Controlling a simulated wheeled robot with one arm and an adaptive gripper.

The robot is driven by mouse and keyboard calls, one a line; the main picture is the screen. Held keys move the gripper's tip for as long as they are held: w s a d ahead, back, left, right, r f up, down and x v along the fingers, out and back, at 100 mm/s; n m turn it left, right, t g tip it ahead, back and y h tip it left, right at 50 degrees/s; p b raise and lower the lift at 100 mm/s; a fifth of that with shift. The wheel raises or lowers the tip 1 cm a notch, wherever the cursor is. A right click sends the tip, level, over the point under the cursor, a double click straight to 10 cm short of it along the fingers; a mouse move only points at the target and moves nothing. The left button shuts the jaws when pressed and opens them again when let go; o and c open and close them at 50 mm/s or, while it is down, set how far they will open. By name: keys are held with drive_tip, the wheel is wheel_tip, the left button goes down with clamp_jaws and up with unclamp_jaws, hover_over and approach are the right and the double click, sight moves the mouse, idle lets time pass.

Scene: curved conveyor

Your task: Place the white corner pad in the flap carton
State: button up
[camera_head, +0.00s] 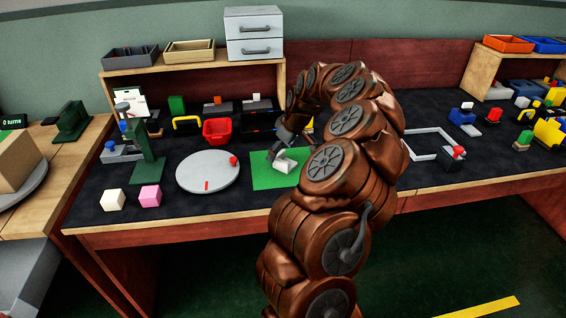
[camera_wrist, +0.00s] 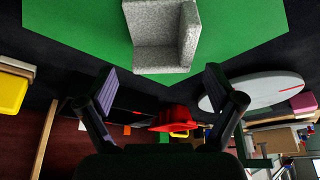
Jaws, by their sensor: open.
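The white corner pad (camera_head: 284,165) lies on the green mat (camera_head: 262,181) on the dark bench top. In the wrist view the pad (camera_wrist: 160,55) shows as a speckled light-grey L-shaped corner piece, ahead of the fingertips. My gripper (camera_head: 277,150) is just above and behind the pad. In the wrist view my gripper (camera_wrist: 160,82) has its two fingers wide apart with nothing between them. A tan box (camera_head: 14,162) at the far left edge, partly cut off, may be the flap carton; I cannot make out its flaps.
A round grey turntable (camera_head: 208,172) with a red knob is left of the mat. A red bin (camera_head: 217,131) stands behind. A white frame (camera_head: 430,143) lies right of my arm.

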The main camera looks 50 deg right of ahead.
drive_tip(key=x, duration=0.2)
drive_tip(key=shift+f, duration=0.3)
drive_tip(key=c, duration=0.9)
drive_tip(key=shift+r, duration=0.15)
